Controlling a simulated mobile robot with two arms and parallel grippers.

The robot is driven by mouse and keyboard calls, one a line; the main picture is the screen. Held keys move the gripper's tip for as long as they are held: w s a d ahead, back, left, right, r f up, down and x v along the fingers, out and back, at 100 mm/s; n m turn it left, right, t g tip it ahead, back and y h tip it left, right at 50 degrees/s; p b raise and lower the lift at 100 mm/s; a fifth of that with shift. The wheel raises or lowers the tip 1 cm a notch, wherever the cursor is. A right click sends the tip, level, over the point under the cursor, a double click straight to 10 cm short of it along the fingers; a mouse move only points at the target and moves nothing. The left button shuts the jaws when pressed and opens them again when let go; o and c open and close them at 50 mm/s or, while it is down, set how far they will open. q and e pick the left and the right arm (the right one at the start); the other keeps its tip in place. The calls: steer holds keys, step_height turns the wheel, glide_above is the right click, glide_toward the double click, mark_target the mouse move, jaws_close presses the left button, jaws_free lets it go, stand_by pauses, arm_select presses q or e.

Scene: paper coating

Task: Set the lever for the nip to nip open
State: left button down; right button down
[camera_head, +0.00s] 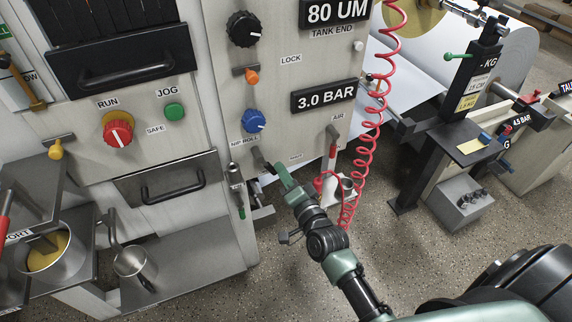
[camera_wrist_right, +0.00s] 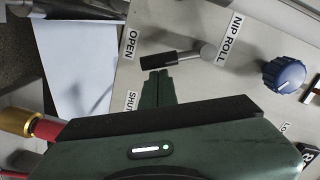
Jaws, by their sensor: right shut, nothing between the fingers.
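The nip lever has a black handle (camera_wrist_right: 158,60) on a grey pivot next to the NIP ROLL label (camera_wrist_right: 228,40) in the right wrist view. Its handle end points between the OPEN label (camera_wrist_right: 130,43) and the SHUT label (camera_wrist_right: 131,100), closer to OPEN. The lever (camera_head: 261,160) also shows under the blue knob in the head view. My right gripper (camera_head: 281,170) is shut and empty. Its fingertips (camera_wrist_right: 158,76) are just on the SHUT side of the handle, touching or nearly so; I cannot tell which. My left gripper is not in view.
A blue knob (camera_head: 253,121) is above the lever. The red AIR lever (camera_head: 332,150) and a red coiled hose (camera_head: 372,120) are close to the right of my right gripper. A green-tipped handle (camera_head: 240,211) hangs at lower left. Open floor lies below.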

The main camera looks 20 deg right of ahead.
steer(key=m, duration=0.1)
steer(key=a+f+m, duration=0.1)
steer(key=a+m, duration=0.1)
steer(key=m, duration=0.1)
steer(key=shift+f, duration=0.25)
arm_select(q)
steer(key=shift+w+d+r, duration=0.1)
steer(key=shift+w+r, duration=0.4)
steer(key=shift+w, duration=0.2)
arm_select(e)
steer(key=shift+a+f+m, duration=0.15)
steer(key=shift+a+m, duration=0.35)
steer(key=shift+m, duration=0.4)
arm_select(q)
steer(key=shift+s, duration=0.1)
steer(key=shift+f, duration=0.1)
arm_select(e)
steer(key=shift+d, duration=0.1)
